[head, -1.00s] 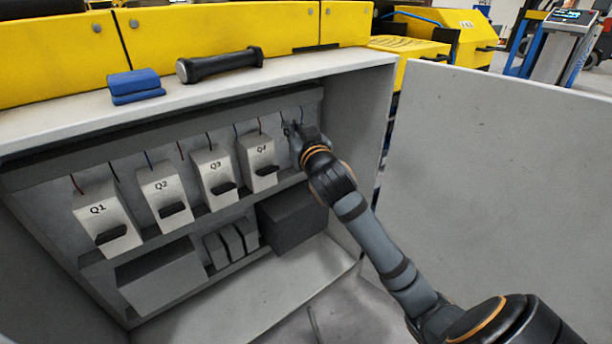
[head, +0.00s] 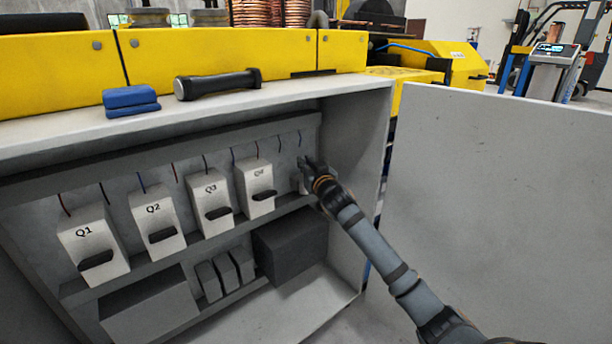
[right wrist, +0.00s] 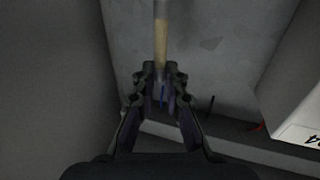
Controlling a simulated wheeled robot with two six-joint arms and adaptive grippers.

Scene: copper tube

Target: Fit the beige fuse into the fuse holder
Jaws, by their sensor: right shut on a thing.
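The beige fuse (right wrist: 161,42) shows in the right wrist view as a thin upright rod with a grey end at the top edge. My right gripper (right wrist: 159,80) is shut on its lower part. In the head view my right gripper (head: 306,163) is inside the cabinet, right of the Q4 unit (head: 258,188). The fuse cannot be made out there. A small pale shape beside and behind the gripper is mostly covered, and I cannot tell if it is the fuse holder. My left gripper is not in view.
The open grey cabinet (head: 346,95) holds white units Q1 (head: 96,252), Q2 (head: 158,222) and Q3 (head: 210,205) on a rail. A dark box (head: 290,245) sits below. Its right side wall and the open door (head: 490,210) flank my arm.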

